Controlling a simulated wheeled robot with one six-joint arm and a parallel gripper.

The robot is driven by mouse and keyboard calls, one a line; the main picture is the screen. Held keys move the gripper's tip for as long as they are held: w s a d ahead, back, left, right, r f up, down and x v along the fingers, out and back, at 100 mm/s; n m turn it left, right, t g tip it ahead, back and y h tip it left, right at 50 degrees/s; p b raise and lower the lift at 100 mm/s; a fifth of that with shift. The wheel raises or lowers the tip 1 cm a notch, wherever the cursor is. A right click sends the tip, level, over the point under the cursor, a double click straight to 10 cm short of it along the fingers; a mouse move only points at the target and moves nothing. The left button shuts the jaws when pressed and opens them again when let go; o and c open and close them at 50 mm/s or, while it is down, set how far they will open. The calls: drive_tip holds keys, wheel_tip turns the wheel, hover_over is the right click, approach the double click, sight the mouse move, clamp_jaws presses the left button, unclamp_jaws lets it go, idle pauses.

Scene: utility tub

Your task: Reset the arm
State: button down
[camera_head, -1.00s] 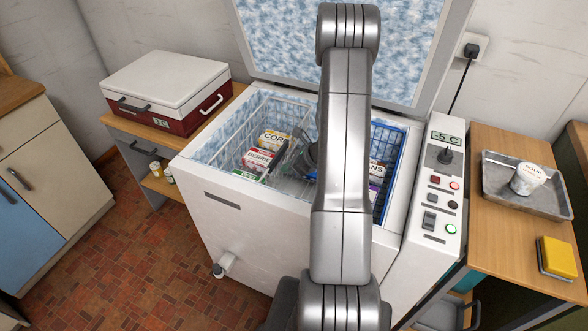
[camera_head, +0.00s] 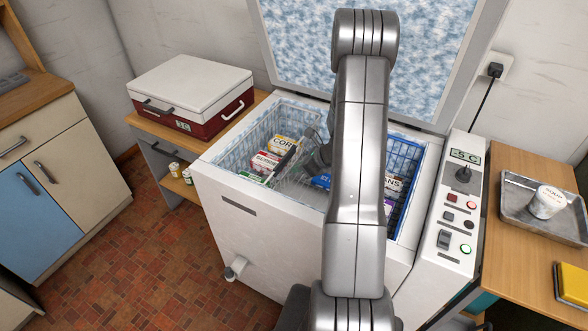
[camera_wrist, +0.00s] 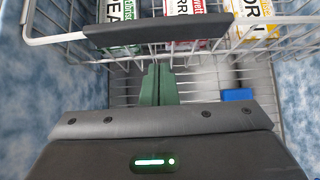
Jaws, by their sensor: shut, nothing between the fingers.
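My arm rises in front of the open chest freezer (camera_head: 262,215) and bends down into it. My gripper (camera_wrist: 158,82) shows in the wrist view as two green fingers pressed together, with nothing between them. It is over a white wire basket (camera_wrist: 60,38) with a dark grip (camera_wrist: 155,30). In the head view the gripper is mostly hidden behind my arm and the basket wires. Food boxes stand in the freezer: a yellow corn box (camera_head: 284,144), a red and white box (camera_head: 264,162) and a blue box (camera_head: 322,181).
The freezer lid (camera_head: 365,60) stands open behind. A control panel (camera_head: 455,210) is on its right side. A metal tray (camera_head: 520,215) with a white cup (camera_head: 546,202) and a yellow sponge (camera_head: 573,283) lie right. A red and white cooler (camera_head: 190,95) sits left. The tiled floor at lower left is clear.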

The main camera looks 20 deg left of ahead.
sight(286, 174)
drive_tip(key=p+v, duration=0.1)
drive_tip(key=v, duration=0.5)
drive_tip(key=shift+d+p, duration=0.4)
drive_tip(key=shift+d, duration=0.05)
drive_tip(key=shift+f, duration=0.1)
drive_tip(key=b+x, duration=0.4)
drive_tip(key=x, duration=0.5)
drive_tip(key=shift+a+f, duration=0.1)
drive_tip(key=shift+a, duration=0.25)
